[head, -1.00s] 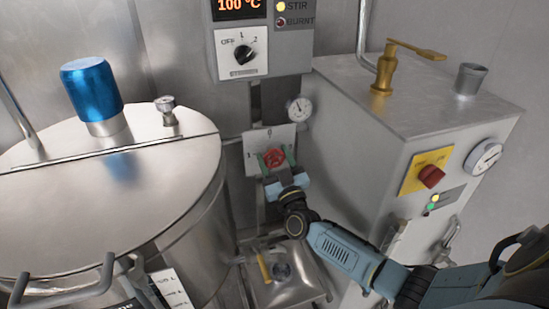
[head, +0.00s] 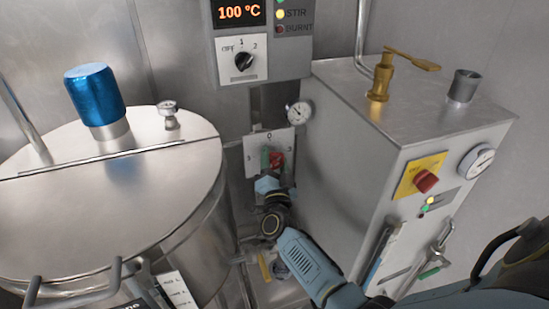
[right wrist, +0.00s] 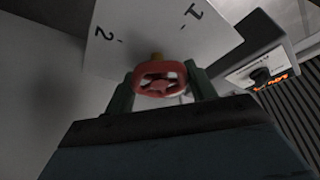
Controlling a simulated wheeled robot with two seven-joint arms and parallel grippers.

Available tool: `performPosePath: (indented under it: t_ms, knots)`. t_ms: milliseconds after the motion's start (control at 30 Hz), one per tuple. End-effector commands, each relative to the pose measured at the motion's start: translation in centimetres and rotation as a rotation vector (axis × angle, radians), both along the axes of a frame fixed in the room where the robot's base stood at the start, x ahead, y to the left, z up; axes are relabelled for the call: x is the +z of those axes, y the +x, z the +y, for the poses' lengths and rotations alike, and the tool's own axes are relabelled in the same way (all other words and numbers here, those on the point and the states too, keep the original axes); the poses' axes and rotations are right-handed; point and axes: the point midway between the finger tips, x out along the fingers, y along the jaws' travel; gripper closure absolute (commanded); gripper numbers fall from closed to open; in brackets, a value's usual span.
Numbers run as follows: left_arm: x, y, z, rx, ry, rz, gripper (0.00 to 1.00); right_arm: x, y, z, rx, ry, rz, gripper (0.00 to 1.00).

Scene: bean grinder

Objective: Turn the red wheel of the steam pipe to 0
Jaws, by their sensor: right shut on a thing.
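The red wheel (head: 277,159) sits in front of a pale plate (head: 284,138) marked 0 at its top. In the right wrist view the red wheel (right wrist: 160,80) is between the two green fingers, and the plate (right wrist: 150,30) behind it shows 1 and 2. My right gripper (head: 271,160) is shut on the wheel, turned so that one green finger shows at the wheel's left in the head view. Which number the wheel points to cannot be told. My left gripper is not in view.
A steel tank (head: 110,210) with a blue cap (head: 95,95) stands to the left. A grey metal cabinet (head: 440,125) with a brass tap (head: 381,78) stands close on the right. A gauge (head: 298,113) and a control box (head: 245,50) are above the plate.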

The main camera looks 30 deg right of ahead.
Motion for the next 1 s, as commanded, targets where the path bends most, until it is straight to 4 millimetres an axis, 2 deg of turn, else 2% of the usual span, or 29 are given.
performPosePath:
  t_ms: [500, 1000]
  knots:
    - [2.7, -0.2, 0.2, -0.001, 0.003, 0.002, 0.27, 0.0, 0.0, 0.0, 0.000, 0.417, -0.099, 0.67]
    - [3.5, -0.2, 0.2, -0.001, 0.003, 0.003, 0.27, -0.2, 0.0, 0.0, 0.001, 0.557, -0.132, 0.67]
